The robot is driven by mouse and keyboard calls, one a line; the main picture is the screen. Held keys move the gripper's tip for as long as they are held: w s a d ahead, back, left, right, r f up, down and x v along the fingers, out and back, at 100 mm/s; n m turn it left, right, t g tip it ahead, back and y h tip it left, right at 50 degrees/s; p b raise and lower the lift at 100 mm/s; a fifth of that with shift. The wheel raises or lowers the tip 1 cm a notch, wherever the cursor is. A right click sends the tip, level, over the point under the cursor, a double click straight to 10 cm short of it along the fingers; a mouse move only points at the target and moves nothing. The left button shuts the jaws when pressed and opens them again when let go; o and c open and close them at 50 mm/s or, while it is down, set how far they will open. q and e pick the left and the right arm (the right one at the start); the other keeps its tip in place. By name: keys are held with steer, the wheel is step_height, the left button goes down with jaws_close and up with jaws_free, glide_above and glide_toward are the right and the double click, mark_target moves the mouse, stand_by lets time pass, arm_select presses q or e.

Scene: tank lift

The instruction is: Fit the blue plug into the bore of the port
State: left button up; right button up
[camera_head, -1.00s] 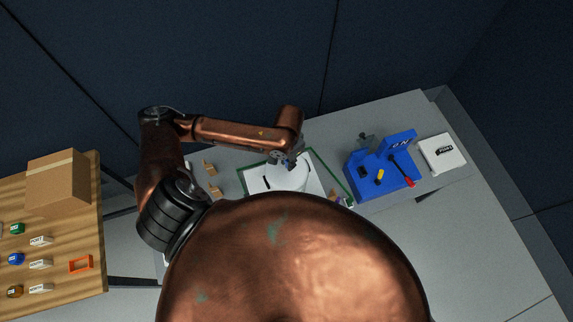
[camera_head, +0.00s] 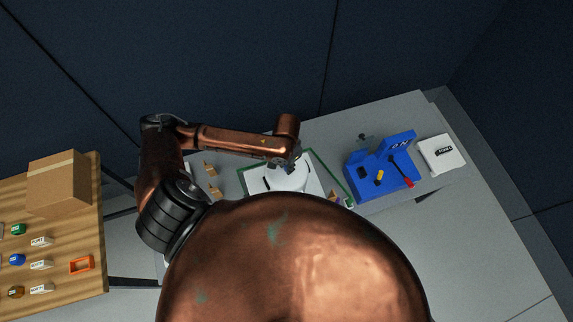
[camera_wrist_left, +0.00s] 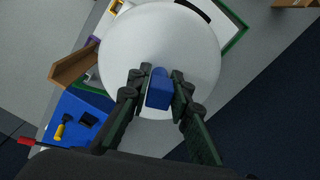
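My left gripper (camera_wrist_left: 157,88) shows in the left wrist view with its two dark fingers on either side of the blue plug (camera_wrist_left: 158,92), shut on it. The plug is in front of a round white body (camera_wrist_left: 120,55), probably the part with the port. I cannot tell whether the plug touches it, and no bore shows. In the head view my left gripper (camera_head: 290,163) is at the upper edge of the white body (camera_head: 288,180), and the plug is too small to make out. My right gripper is not in view.
The white body stands in a green-edged area (camera_head: 246,183) on a grey table. A blue tray (camera_head: 364,185) with a red-handled tool and a yellow piece is to the right, beside a white box (camera_head: 441,154). A wooden table (camera_head: 60,285) with a cardboard box (camera_head: 58,182) is at left.

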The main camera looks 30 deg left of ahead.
arm_select(q)
steer(key=o, duration=0.3)
